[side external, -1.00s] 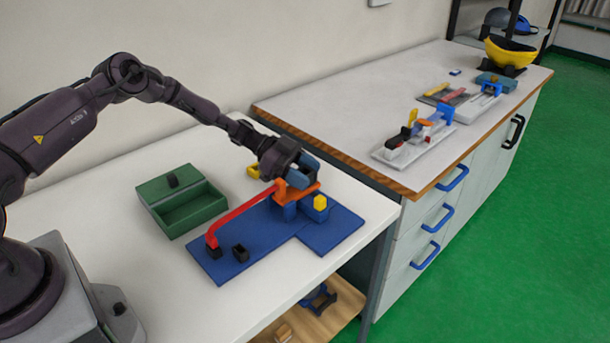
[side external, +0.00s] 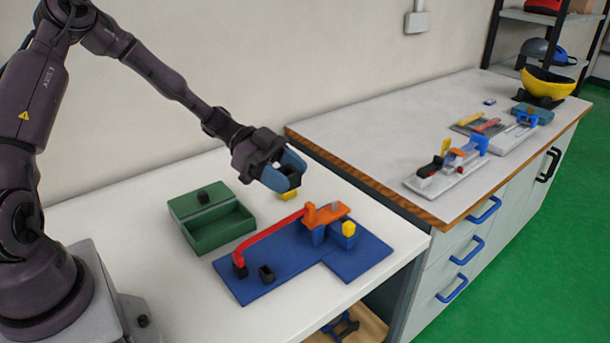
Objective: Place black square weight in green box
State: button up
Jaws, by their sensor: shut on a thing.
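My gripper (side external: 288,176), with blue fingers, is shut on the black square weight (side external: 295,180), of which only a small dark part shows between the fingertips. It holds the weight in the air, above and left of the orange tower top (side external: 326,215). The green box (side external: 228,240) stands on the white table to the left of my gripper. Its compartment is open at the top and looks empty. A black knob (side external: 203,197) sits on its rear part.
A blue base (side external: 262,292) carries the tower, a red sloping ramp (side external: 270,234), a black cup (side external: 267,274) and a yellow block (side external: 348,229). A second bench (side external: 370,130) with other devices stands at the right.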

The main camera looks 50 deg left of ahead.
jog(key=shift+s+r, duration=0.15)
jog(key=shift+s, duration=0.05)
jog(key=shift+w+r+n+t+y, duration=0.25)
jog(key=shift+w+n+t+y, duration=0.05)
jog(key=shift+n+t, duration=0.55)
notch_tip(320, 180, up, 12)
jog(key=n+t+y, duration=0.6)
jog(key=n+y, duration=0.2)
jog(key=n, duration=0.1)
send_over(292, 175)
jog(key=shift+r+m, duration=0.15)
jog(key=shift+m, duration=0.1)
